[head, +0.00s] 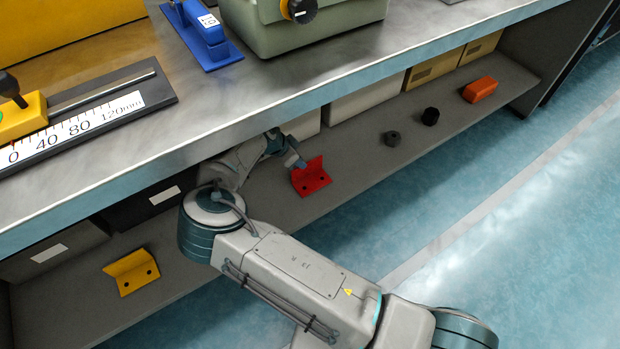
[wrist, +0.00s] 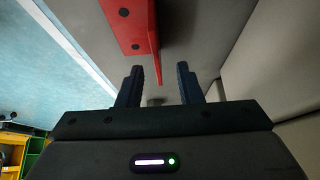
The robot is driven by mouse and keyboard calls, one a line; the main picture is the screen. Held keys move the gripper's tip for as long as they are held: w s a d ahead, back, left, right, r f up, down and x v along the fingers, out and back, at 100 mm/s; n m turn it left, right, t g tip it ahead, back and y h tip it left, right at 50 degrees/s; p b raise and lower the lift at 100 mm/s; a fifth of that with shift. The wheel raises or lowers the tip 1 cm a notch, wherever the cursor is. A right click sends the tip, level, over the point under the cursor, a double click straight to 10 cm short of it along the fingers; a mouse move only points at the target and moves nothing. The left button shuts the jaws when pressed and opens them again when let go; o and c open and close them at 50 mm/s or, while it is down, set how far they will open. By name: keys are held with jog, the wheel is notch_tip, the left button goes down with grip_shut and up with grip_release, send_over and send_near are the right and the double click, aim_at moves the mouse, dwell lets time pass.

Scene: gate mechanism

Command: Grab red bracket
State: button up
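The red bracket (head: 311,177) is an L-shaped piece with dark holes, resting on the grey lower shelf under the workbench. In the wrist view the red bracket (wrist: 128,22) shows at the top, with its upright plate edge-on.
A yellow bracket (head: 132,271) sits at the shelf's left. Two black knobs (head: 392,138) (head: 430,116) and an orange block (head: 480,89) lie to the right. Boxes (head: 365,98) line the shelf's back. The bench top (head: 330,62) overhangs my arm. The floor in front is clear.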

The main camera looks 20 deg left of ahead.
aim_at(307, 175)
jog(key=shift+x, duration=1.05)
jog(key=b+x, duration=0.3)
jog(key=x, duration=0.1)
jog(key=shift+s+d+f+b, duration=0.15)
jog(key=shift+s+d+b, duration=0.05)
jog(key=shift+b, duration=0.1)
jog(key=shift+w+d+f, duration=0.15)
jog(key=shift+w+f, duration=0.1)
jog(key=shift+f, duration=0.05)
jog(key=shift+f+p, duration=0.2)
jog(key=shift+p, duration=0.45)
jog(key=shift+c, duration=0.3)
grip_shut()
